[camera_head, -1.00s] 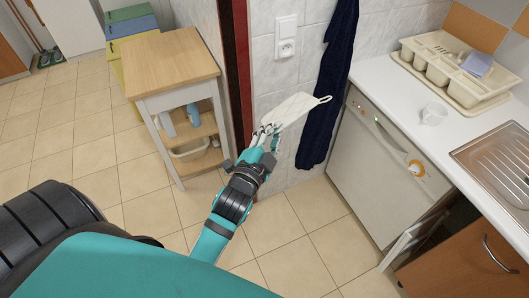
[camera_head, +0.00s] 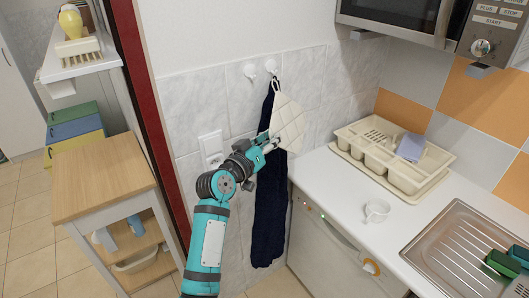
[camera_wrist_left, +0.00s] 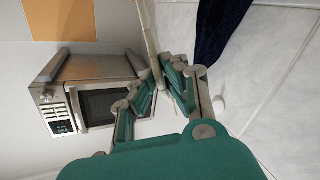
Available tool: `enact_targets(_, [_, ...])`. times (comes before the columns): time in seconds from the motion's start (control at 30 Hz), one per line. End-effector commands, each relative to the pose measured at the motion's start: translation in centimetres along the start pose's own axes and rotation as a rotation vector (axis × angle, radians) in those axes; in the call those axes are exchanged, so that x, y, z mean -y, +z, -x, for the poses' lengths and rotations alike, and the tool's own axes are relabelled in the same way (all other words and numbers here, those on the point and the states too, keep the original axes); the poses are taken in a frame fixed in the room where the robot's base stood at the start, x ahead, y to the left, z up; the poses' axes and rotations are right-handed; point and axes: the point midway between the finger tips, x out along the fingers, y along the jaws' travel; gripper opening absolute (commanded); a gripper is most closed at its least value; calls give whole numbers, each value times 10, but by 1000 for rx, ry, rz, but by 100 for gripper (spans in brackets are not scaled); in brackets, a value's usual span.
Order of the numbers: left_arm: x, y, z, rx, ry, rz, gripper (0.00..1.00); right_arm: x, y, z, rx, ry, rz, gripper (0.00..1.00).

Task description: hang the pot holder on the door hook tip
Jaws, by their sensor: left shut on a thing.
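The cream quilted pot holder (camera_head: 288,124) is upright against the tiled wall in the head view, its loop (camera_head: 275,83) at the top. My left gripper (camera_head: 268,143) is shut on its lower left part. The loop is just below the right one of two white wall hooks (camera_head: 271,66); I cannot tell whether it touches the hook. The other hook (camera_head: 249,70) is to its left. In the left wrist view the pot holder (camera_wrist_left: 149,35) shows nearly edge-on, running up from my left fingertips (camera_wrist_left: 155,84). My right gripper is not in view.
A navy towel (camera_head: 269,215) hangs behind the pot holder and my gripper. A switch plate (camera_head: 212,146) is on the wall to the left. A microwave (camera_head: 400,18) is at upper right.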

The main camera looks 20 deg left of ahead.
Motion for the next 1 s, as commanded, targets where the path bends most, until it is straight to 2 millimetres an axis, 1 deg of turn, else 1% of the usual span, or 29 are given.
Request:
enact_targets(0.17, [5,-2,-3,0,2,2,0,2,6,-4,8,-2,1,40])
enact_targets(0.37, [15,-5,-7,0,1,0,0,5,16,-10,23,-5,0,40])
enact_targets(0.77, [36,-13,-16,-2,1,-1,0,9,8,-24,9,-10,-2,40])
enact_targets(1.0, [49,-17,-21,-1,0,-2,0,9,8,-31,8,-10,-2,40])
